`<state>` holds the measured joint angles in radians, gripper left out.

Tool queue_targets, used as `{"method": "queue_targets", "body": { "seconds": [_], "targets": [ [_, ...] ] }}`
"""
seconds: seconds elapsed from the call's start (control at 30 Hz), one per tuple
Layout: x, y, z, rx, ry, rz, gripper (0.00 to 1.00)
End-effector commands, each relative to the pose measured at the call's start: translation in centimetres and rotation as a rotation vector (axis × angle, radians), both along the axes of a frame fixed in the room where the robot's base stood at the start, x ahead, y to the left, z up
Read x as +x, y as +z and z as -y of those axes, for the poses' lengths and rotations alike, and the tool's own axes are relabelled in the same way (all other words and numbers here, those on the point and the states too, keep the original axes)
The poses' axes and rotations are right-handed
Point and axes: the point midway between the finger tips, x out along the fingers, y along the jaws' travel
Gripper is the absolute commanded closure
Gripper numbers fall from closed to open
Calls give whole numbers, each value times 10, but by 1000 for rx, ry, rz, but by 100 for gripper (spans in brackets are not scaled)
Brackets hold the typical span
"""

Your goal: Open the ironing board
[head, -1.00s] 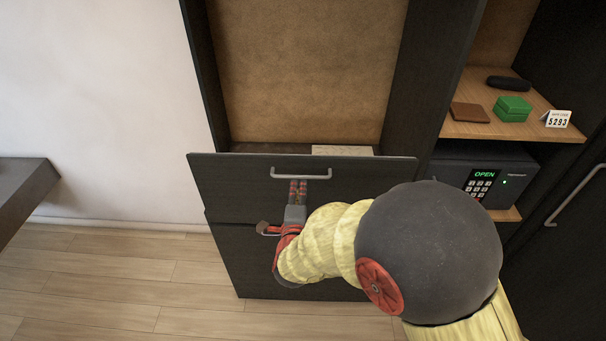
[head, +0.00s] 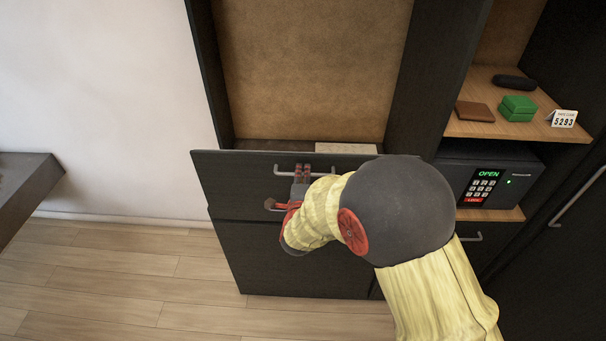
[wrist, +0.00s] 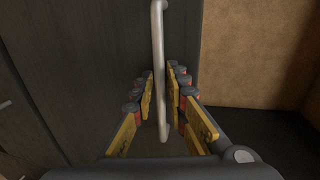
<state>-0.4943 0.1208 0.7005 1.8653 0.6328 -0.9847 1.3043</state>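No ironing board is plainly recognisable in these views. The dark drawer front (head: 225,180) below the tall niche has a silver bar handle (head: 282,171), which stands upright in the wrist view (wrist: 158,40). My gripper (head: 303,170) is at this handle, with its fingertips overlapping the bar in the head view. In the wrist view my gripper (wrist: 162,78) has its yellow-and-red fingers on either side of the bar, with narrow gaps, and looks open. My arm hides the right part of the drawer front.
The niche (head: 310,70) has a brown back and a pale block (head: 346,148) at its bottom. At right are a shelf (head: 483,128) and a safe (head: 487,182) showing OPEN. A dark ledge (head: 28,185) juts in at left. The wooden floor (head: 120,280) is clear.

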Motion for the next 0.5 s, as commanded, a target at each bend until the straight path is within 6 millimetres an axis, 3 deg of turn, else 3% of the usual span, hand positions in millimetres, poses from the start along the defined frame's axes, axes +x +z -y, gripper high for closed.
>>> {"method": "queue_targets", "body": {
  "seconds": [0.23,0.5],
  "targets": [
    [0,0,0,0,0,0,100],
    [-1,-1,0,0,0,-1,100]
  ]
}}
